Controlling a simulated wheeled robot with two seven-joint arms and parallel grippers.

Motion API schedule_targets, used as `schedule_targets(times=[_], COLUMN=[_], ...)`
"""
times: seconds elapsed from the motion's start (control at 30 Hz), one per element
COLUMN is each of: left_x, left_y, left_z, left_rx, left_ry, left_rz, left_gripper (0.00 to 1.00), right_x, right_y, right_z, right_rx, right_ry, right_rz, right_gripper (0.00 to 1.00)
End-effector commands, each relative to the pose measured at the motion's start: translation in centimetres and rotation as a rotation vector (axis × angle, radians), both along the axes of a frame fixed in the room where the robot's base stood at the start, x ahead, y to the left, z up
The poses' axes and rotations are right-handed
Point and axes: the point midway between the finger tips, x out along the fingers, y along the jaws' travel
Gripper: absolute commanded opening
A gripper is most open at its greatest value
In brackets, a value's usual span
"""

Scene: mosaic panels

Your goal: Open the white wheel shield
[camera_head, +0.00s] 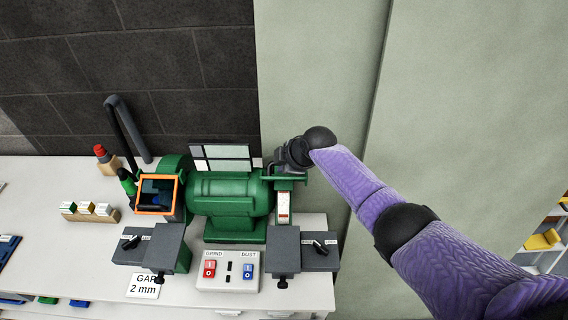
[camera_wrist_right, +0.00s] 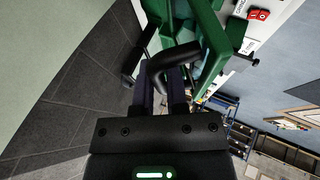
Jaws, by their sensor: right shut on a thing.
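The green bench grinder (camera_head: 230,195) stands on the worktop. At its right end is a green wheel housing with a narrow pale upright piece (camera_head: 284,207) on its front; I cannot tell whether this is the wheel or part of the shield. My right gripper (camera_head: 285,158) is at the top of that right end, and the wrist hides part of it. In the right wrist view, the fingers (camera_wrist_right: 169,88) are shut on a dark bent handle (camera_wrist_right: 172,48) beside green grinder parts. The shield itself is largely hidden. My left gripper is not in view.
An orange-framed shield (camera_head: 157,210) covers the left wheel. Dark tool rests (camera_head: 283,248) and a switch box (camera_head: 230,270) stand in front. A dark bent pipe (camera_head: 128,130) rises at the back left. A pale wall panel (camera_head: 320,70) is behind my right arm.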

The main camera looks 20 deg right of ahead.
Motion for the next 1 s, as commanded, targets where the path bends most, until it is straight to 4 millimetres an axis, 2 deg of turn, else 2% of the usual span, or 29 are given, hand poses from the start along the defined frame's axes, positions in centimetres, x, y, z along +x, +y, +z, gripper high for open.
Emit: schedule_targets(times=[0.1, 0.13, 0.2, 0.47, 0.57, 0.7, 1.0], left_x=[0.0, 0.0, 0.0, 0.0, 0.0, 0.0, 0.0], left_y=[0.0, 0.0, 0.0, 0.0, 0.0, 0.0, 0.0], left_z=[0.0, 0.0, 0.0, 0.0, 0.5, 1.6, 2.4], left_rx=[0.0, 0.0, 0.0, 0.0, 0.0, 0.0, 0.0], left_ry=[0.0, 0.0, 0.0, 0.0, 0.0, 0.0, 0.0], left_rz=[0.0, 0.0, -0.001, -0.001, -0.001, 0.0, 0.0], left_gripper=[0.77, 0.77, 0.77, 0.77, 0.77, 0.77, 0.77], right_x=[0.0, 0.0, 0.0, 0.0, -0.3, -1.4, -4.4], right_y=[0.0, 0.0, 0.0, 0.0, -0.1, -0.7, -2.1], right_z=[0.0, 0.0, 0.0, 0.0, 0.6, 2.5, 6.9], right_rx=[0.001, 0.001, 0.001, 0.001, 0.001, -0.001, 0.0], right_ry=[0.0, 0.0, 0.0, -0.001, -0.001, -0.003, -0.003], right_rz=[0.0, 0.0, 0.0, 0.0, 0.0, 0.002, 0.001], right_gripper=[0.0, 0.23, 0.32, 0.32, 0.32, 0.32, 0.32])
